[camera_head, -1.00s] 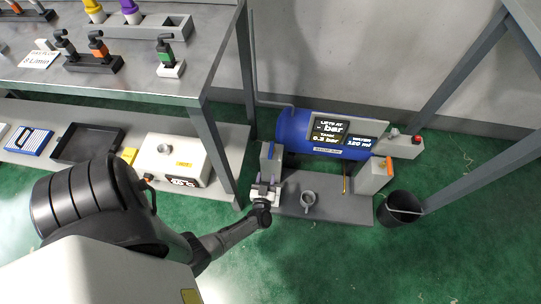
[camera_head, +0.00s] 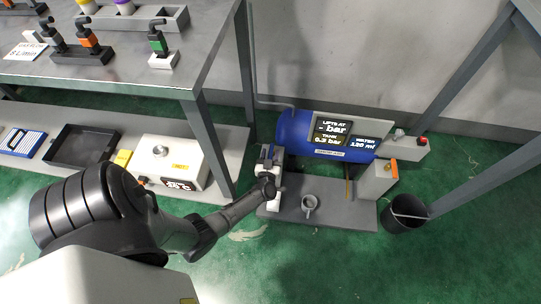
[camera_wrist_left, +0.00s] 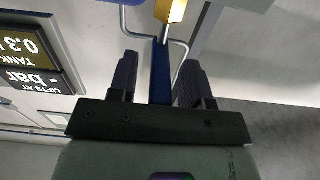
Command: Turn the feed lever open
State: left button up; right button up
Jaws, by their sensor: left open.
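In the left wrist view the gripper (camera_wrist_left: 155,75) is open. A narrow blue bar (camera_wrist_left: 161,70), which looks like the feed lever's handle, shows between its two dark fingers, with visible gaps at the sides. I cannot tell whether it lies fully between them or behind. A yellow part (camera_wrist_left: 174,12) shows just beyond the bar. In the head view the lever is hidden or too small to tell. My right gripper is out of view.
The tank's display (camera_head: 345,135) reads 0.3 bar. A black bucket (camera_head: 405,213) is to the right. A steel table leg (camera_head: 208,145) stands close to the left of my arm.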

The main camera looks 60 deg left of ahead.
pick_arm(q)
grip_shut()
dwell(0.4)
